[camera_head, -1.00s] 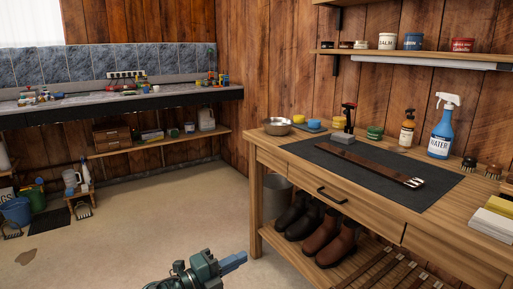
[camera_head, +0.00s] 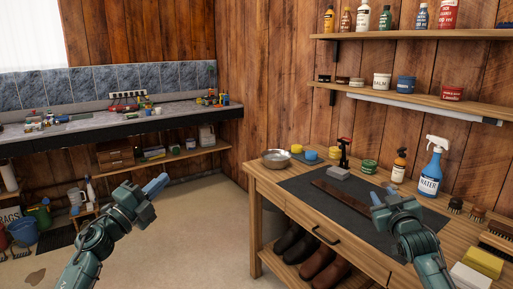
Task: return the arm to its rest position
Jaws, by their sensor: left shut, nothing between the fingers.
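My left gripper (camera_head: 155,187) is raised over the open floor, left of the wooden workbench. Its blue fingers are together with nothing between them, and it points up and to the right. My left arm (camera_head: 98,238) comes in from the bottom left. My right gripper (camera_head: 383,195) is in front of the right part of the workbench (camera_head: 262,185) and hides part of the dark mat (camera_head: 300,185). Its blue fingertips show, but I cannot tell how far apart they are. My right arm (camera_head: 425,250) comes in from the bottom right.
Boots (camera_head: 320,262) stand below. Wall shelves hold jars and bottles. The floor between the benches is clear.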

